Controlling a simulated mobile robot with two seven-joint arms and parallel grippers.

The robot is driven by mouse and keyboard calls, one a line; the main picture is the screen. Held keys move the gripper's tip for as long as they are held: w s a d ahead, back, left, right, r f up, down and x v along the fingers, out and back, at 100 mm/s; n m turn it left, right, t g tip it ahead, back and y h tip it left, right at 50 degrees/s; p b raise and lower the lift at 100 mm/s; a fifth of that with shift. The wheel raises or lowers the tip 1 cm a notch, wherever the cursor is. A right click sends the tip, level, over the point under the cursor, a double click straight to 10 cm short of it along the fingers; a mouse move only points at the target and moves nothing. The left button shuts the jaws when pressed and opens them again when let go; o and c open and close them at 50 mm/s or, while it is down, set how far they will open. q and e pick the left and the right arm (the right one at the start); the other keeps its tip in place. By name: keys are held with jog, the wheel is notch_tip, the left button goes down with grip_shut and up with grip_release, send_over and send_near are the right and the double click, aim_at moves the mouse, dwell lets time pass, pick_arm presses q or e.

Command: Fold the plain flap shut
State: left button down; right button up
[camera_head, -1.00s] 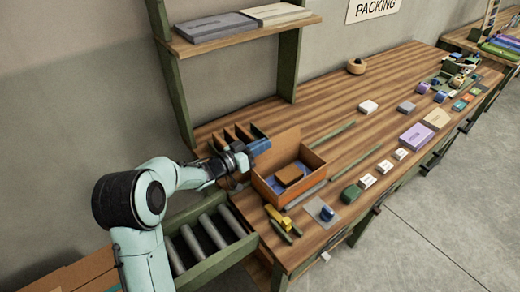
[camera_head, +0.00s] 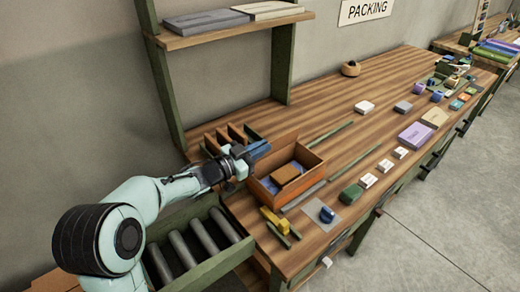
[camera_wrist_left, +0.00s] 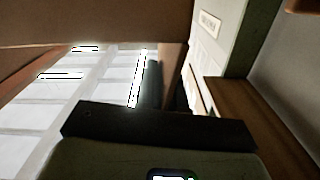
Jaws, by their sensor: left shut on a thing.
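An open brown box (camera_head: 318,157) stands on the packing bench, with a small brown block (camera_head: 284,174) and something blue inside it. A raised brown flap (camera_head: 286,143) stands up along the box's back left side. I see no markings on it at this size. My left gripper (camera_head: 258,150) is at the upper left end of this flap, shut on it; its fingers partly hide the flap. In the left wrist view a brown panel (camera_wrist_left: 90,22) fills the top, close to the dark gripper part. My right gripper is not in view.
Slotted dividers (camera_head: 232,134) stand behind the box at the left. A roller conveyor (camera_head: 190,250) lies at the front left. A yellow item (camera_head: 270,215) and a blue item (camera_head: 326,215) lie in front of the box. The bench behind is mostly clear.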

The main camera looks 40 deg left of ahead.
pick_arm(q)
jog(key=c, duration=1.3)
grip_release()
jog(key=shift+s, duration=0.1)
jog(key=v, duration=1.3)
jog(key=shift+s, duration=0.1)
